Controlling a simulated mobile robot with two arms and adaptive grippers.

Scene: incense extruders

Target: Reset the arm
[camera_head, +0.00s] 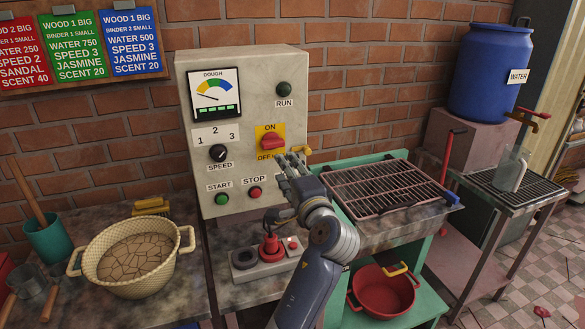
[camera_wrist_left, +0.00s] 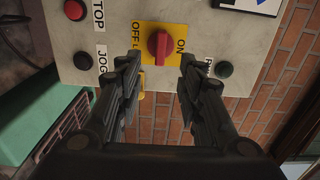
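My left gripper (camera_head: 291,163) is in front of the grey control panel (camera_head: 250,70), just below and right of the red ON/OFF knob (camera_head: 271,141) on its yellow plate. In the left wrist view, the gripper (camera_wrist_left: 158,70) is open, with its two black fingers apart and nothing between them. The red knob (camera_wrist_left: 158,45) shows beyond the gap between the fingertips. The knob's handle lies crosswise in the head view, between the ON and OFF labels. Whether a finger touches the panel cannot be told. My right gripper is not in view.
A grill rack (camera_head: 388,190) is on the right, with a red pot (camera_head: 383,293) beneath. A woven basket (camera_head: 130,255) stands on the left counter. The blue water barrel (camera_head: 489,70) is far right.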

